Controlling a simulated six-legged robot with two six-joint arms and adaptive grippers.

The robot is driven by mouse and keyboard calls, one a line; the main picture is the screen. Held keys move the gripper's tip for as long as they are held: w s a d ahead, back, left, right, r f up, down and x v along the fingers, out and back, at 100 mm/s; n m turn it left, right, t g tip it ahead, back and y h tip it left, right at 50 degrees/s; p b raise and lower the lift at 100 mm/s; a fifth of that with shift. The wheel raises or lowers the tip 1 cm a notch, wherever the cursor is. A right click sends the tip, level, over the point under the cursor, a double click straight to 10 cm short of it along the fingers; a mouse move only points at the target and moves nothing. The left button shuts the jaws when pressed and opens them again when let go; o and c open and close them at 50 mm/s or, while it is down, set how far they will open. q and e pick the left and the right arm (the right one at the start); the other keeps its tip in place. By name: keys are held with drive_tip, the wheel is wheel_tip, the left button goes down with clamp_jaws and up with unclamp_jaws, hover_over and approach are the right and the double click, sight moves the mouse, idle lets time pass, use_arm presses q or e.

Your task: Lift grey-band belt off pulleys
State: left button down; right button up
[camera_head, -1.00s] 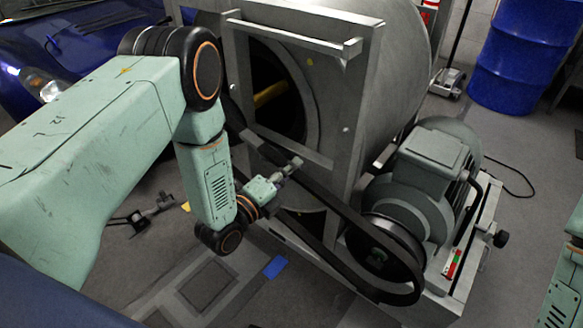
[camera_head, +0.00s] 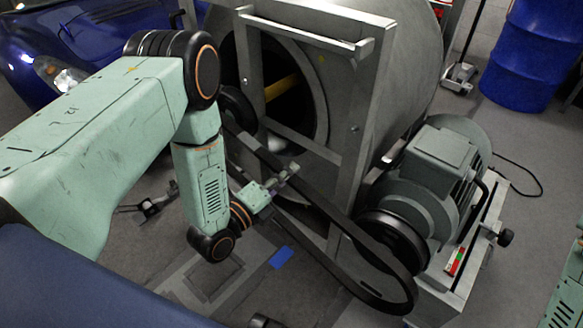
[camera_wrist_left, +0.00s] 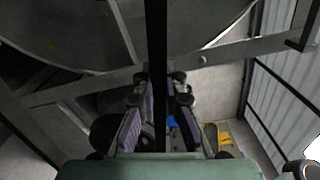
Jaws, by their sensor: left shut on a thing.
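The black belt (camera_head: 345,226) runs as a long slanting loop from the upper-left pulley (camera_head: 236,106) by the drum toward the motor. Its lower-right end hangs in front of the motor pulley (camera_head: 392,240), with a gap between them. I cannot tell whether it still touches the upper pulley, which my arm partly hides. No grey band is visible on the belt. In the left wrist view, the belt (camera_wrist_left: 156,60) passes between the fingers (camera_wrist_left: 155,110). My right gripper is out of view.
The framed metal drum (camera_head: 385,70) rises behind the belt. A blue barrel (camera_head: 530,50) and blue car (camera_head: 85,40) stand farther back. Blue tape (camera_head: 281,257) marks the floor.

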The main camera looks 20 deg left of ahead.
use_arm(q)
drive_tip(key=p+v, duration=0.3)
drive_tip(key=v, duration=0.3)
drive_tip(key=shift+r, duration=0.2)
idle(0.5)
drive_tip(key=shift+s, duration=0.1)
idle(0.3)
